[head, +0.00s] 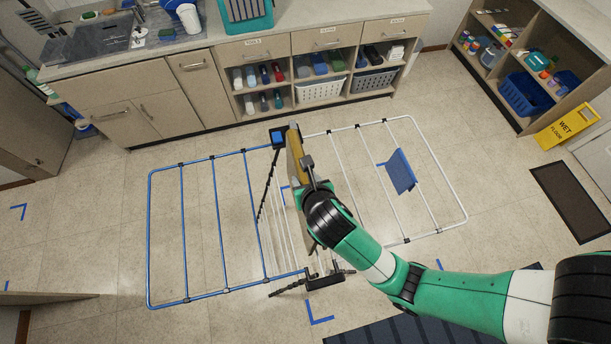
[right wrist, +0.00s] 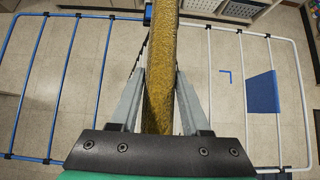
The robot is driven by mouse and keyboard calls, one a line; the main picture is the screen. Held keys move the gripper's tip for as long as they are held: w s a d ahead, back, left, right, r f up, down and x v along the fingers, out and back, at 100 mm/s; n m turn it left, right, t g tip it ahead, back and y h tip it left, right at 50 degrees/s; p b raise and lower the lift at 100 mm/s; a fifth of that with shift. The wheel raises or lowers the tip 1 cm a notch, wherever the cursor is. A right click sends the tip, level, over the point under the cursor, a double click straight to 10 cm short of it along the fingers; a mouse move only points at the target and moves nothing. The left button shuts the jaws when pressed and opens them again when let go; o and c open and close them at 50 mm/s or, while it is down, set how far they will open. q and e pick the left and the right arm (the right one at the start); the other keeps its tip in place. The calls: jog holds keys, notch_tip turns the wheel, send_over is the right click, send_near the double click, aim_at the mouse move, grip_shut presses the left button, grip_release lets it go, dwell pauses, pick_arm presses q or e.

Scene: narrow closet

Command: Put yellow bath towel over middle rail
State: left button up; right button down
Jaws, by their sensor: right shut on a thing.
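The yellow bath towel (right wrist: 158,70) is held between the two fingers of my right gripper (right wrist: 160,100). In the head view the towel (head: 295,150) shows as a narrow yellow strip seen nearly edge-on, above the middle of the drying rack. My right gripper (head: 305,172) is at the towel's near part. The rack has a blue left wing (head: 215,225) and a white right wing (head: 352,125), with several rails at its centre (head: 277,225). The arm and towel hide part of the centre, so contact with a rail cannot be told. My left gripper is not in view.
A blue cloth (head: 400,172) hangs on the rack's white wing. Counters with cubbies (head: 320,75) stand behind the rack. A shelf unit (head: 530,75) and a yellow wet-floor sign (head: 566,126) are at the right.

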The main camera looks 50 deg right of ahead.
jog(key=shift+f+b, duration=6.45)
jog(key=shift+f, duration=5.05)
jog(key=shift+c, duration=2.2)
grip_release()
jog(key=shift+w, duration=0.1)
jog(key=shift+o, duration=0.7)
jog(key=shift+f, duration=0.1)
